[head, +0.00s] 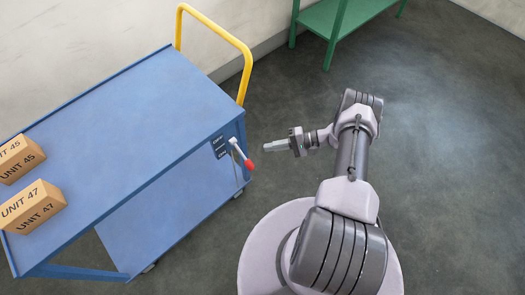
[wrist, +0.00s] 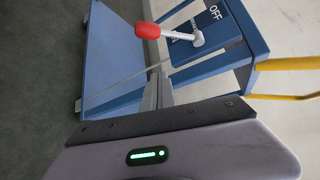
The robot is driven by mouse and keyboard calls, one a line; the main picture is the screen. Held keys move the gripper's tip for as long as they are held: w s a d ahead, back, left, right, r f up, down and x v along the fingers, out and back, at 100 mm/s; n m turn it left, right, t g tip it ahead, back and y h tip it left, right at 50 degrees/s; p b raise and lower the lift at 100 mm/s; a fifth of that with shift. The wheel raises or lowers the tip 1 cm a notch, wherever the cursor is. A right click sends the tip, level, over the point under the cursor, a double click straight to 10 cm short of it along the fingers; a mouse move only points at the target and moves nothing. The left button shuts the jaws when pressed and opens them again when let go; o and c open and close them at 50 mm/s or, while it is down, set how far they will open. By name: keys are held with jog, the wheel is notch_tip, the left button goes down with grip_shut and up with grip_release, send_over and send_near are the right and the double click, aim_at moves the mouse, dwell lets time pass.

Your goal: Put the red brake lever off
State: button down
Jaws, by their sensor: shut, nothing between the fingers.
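The brake lever has a red grip (head: 250,164) on a pale metal arm and sits on the end of the blue cart. In the head view it slants downward from its pivot. In the wrist view the red grip (wrist: 148,30) points left, and the lever arm crosses in front of a label that it partly hides. The dark label panel (wrist: 213,15) reads OFF at the end away from the grip. My gripper (head: 266,147) is shut and empty, just right of the lever and apart from it. Its closed fingers (wrist: 155,95) show below the lever in the wrist view.
The blue cart (head: 150,110) carries two cardboard boxes, UNIT 45 (head: 18,160) and UNIT 47 (head: 35,205). Its yellow handle (head: 243,75) rises behind the lever. A green shelf (head: 335,18) stands at the back. The floor around my arm is clear.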

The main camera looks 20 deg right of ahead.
jog(key=a+b, duration=0.1)
jog(key=a, duration=0.7)
jog(key=shift+s+f, duration=0.25)
jog(key=shift+f, duration=0.15)
notch_tip(320, 180, up, 10)
jog(key=s+m+g+h+p, duration=0.1)
jog(key=m+g+h+p, duration=0.2)
jog(key=m+g+p, duration=0.1)
jog(key=shift+s+d+m+g+h+p, duration=0.25)
jog(key=shift+s+m+g+h+p, duration=0.2)
jog(key=shift+g, duration=0.75)
jog(key=shift+w, duration=0.2)
